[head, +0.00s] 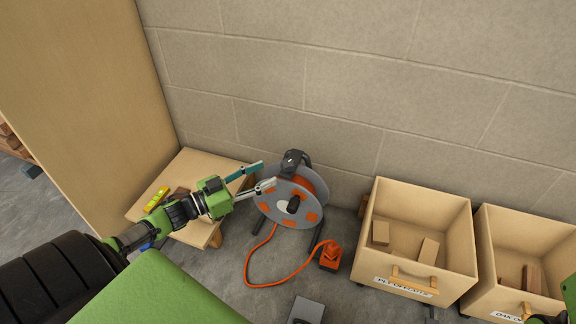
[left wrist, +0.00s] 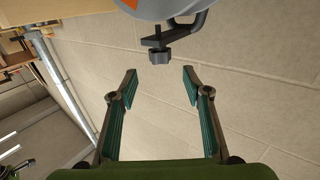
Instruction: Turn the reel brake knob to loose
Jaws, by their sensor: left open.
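The cable reel (head: 270,206) is a grey disc with orange patches and orange cable, standing on a dark frame against the block wall. A dark knob (head: 291,160) sits at its top; I take it for the brake knob. In the left wrist view the dark knob (left wrist: 160,56) hangs from a bent bar beside the reel's disc (left wrist: 165,8). My left gripper (head: 268,176) is open and empty, left of the knob. In the left wrist view the open fingers (left wrist: 159,76) point at the knob, which is just beyond the tips and not touched.
A low wooden table (head: 205,168) with a yellow level (head: 157,198) is under my left arm. Orange cable runs on the floor to an orange box (head: 330,256). Two wooden bins (head: 460,240) (head: 545,232) stand at the right. Bare wall is behind the reel.

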